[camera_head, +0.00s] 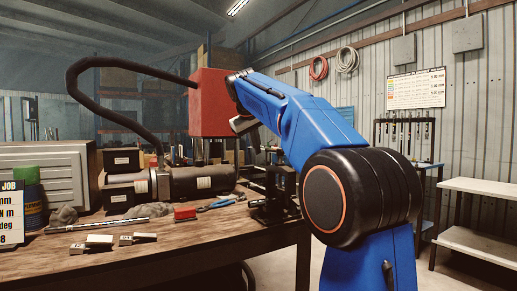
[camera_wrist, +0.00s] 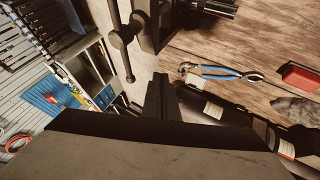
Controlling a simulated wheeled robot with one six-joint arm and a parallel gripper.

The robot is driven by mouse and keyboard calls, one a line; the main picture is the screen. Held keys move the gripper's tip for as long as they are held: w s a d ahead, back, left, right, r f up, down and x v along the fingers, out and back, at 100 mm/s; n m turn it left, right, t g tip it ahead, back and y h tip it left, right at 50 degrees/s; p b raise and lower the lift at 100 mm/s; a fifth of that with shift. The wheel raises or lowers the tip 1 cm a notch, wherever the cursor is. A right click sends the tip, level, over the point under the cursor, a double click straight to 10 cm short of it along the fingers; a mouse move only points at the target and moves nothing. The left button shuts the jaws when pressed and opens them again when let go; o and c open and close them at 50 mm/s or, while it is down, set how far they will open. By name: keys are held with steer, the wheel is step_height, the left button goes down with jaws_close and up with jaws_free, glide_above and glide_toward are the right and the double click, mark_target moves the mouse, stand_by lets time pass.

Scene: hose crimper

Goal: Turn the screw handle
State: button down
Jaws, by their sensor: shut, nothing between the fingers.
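The screw handle (camera_wrist: 121,40) is a dark crossbar on a short screw. It shows at the top of the wrist view, on the side of a black clamp-like body (camera_wrist: 148,22). In the head view a black device (camera_head: 272,198) stands at the right end of the bench; its handle is too small to make out there. My gripper (camera_wrist: 158,82) shows in the wrist view with its dark fingers together and nothing between them. Its tips are just below and right of the handle in the picture, apart from it. My gripper is not clearly visible in the head view.
Floor is free right of the bench.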

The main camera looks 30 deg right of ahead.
steer(key=w+v, duration=0.1)
steer(key=v, duration=0.8)
steer(key=s+a+f+y, duration=0.1)
steer(key=s+a+f, duration=0.2)
steer(key=s+f, duration=1)
steer(key=s+a+f+y, duration=0.2)
steer(key=s+a+f, duration=0.2)
steer(key=s+f, duration=0.9)
steer(key=s+a+f+g+y, duration=0.1)
steer(key=s+a+f, duration=0.3)
steer(key=s+f, duration=0.9)
step_height(320, 180, down, 11)
steer(key=shift+s+a+r+y, duration=0.2)
steer(key=shift+s+y, duration=0.2)
steer(key=shift+y, duration=0.3)
